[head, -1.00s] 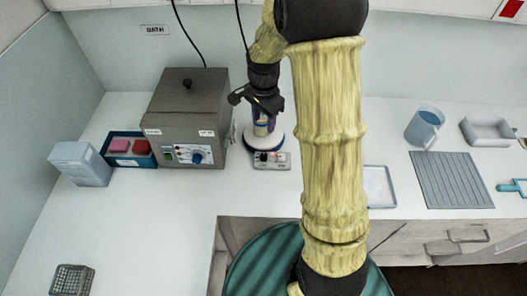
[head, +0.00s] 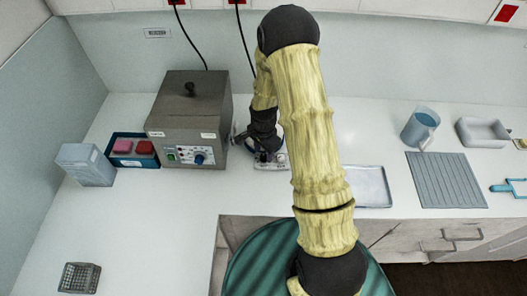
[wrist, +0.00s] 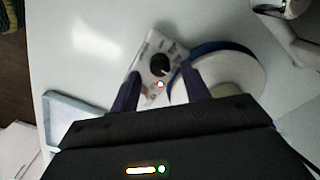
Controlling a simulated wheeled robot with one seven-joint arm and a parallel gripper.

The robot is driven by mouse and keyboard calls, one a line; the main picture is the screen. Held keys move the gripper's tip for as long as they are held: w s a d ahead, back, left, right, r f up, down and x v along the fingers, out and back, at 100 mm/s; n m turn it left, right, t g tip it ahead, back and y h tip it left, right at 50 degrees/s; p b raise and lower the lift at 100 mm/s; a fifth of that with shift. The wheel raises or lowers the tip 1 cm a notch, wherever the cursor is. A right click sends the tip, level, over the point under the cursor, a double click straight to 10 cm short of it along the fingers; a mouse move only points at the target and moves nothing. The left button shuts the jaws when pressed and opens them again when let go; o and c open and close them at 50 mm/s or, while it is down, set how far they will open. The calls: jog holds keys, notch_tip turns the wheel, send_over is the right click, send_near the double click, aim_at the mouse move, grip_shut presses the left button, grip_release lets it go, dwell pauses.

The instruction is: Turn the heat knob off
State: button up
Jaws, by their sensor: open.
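A small black knob (wrist: 160,65) sits on the pale control panel (wrist: 148,58) of a round-topped device (wrist: 228,75) with a blue rim. A small red light glows on the panel. In the wrist view my gripper (wrist: 158,78) is open, with its two dark fingers on either side of the panel near the knob. I cannot tell whether they touch it. In the head view my gripper (head: 263,152) is low over this panel (head: 281,161), and my arm hides most of the device. The knob's markings are too small to read.
A grey box-shaped unit (head: 188,115) with a blue dial (head: 199,158) stands just left of my gripper. Farther left are a blue tray (head: 117,146) and a pale box (head: 86,165). A shallow tray (head: 372,187), ribbed mat (head: 445,180) and jug (head: 420,128) are right.

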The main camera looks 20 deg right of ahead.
jog(key=shift+f, duration=0.85)
jog(key=shift+c, duration=0.5)
jog(key=c, duration=0.9)
